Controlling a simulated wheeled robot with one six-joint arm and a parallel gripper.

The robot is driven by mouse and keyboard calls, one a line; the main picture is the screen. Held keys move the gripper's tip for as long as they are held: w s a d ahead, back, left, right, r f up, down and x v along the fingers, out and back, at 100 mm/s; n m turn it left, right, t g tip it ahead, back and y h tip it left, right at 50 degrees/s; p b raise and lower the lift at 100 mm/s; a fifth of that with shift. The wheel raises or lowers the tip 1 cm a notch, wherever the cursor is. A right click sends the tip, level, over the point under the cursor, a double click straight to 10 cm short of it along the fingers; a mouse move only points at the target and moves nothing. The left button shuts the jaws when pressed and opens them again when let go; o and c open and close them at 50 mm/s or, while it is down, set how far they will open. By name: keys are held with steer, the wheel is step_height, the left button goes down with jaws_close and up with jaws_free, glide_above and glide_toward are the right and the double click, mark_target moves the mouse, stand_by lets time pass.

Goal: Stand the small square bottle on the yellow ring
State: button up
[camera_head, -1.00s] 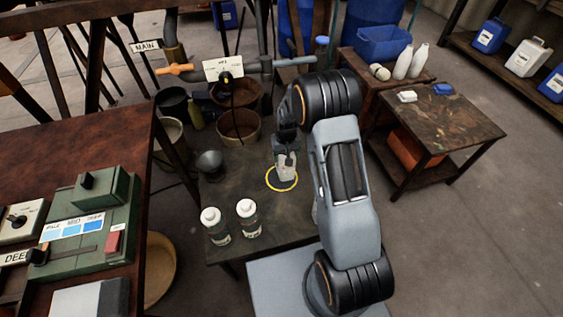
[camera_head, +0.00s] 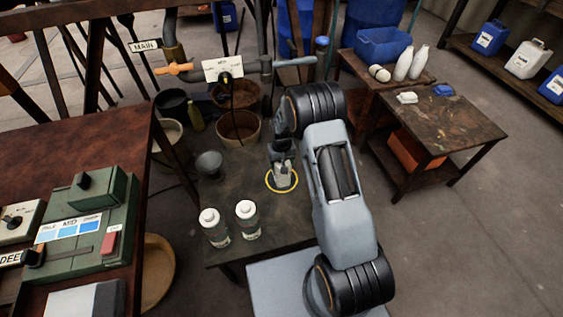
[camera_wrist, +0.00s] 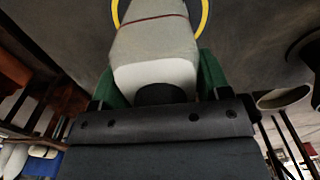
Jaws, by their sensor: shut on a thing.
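The small square bottle (camera_head: 283,176) is pale grey and upright in my gripper (camera_head: 281,157), over the yellow ring (camera_head: 271,188) on the dark low table. My gripper is shut on the bottle's upper part. In the wrist view the bottle (camera_wrist: 155,45), with a thin red line around it, is seen between the green finger pads of my gripper (camera_wrist: 155,85). The yellow ring (camera_wrist: 204,18) curves around its far end there. I cannot tell whether the bottle's base touches the table.
Two white-capped bottles (camera_head: 214,228) (camera_head: 247,220) stand on the low table (camera_head: 235,185), left of the ring. A grey cup (camera_head: 209,163) stands at its back left. A green control box (camera_head: 90,235) sits on the brown bench at left. A side table (camera_head: 440,125) is at right.

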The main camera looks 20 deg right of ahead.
steer(key=o, duration=1)
steer(key=shift+f, duration=0.1)
step_height(320, 180, up, 12)
steer(key=p, duration=0.2)
steer(key=s+r+t, duration=0.1)
steer(key=s+r, duration=0.9)
steer(key=r, duration=0.3)
steer(key=s+r, duration=0.1)
steer(key=s, duration=0.3)
steer(key=s+r+t, duration=0.1)
steer(key=s, duration=0.4)
steer(key=s+r+t, duration=0.1)
steer(key=s+r, duration=0.1)
steer(key=s, duration=0.2)
steer(key=shift+s+d+r, duration=0.1)
steer(key=shift+s, duration=0.1)
steer(key=shift+r, duration=0.1)
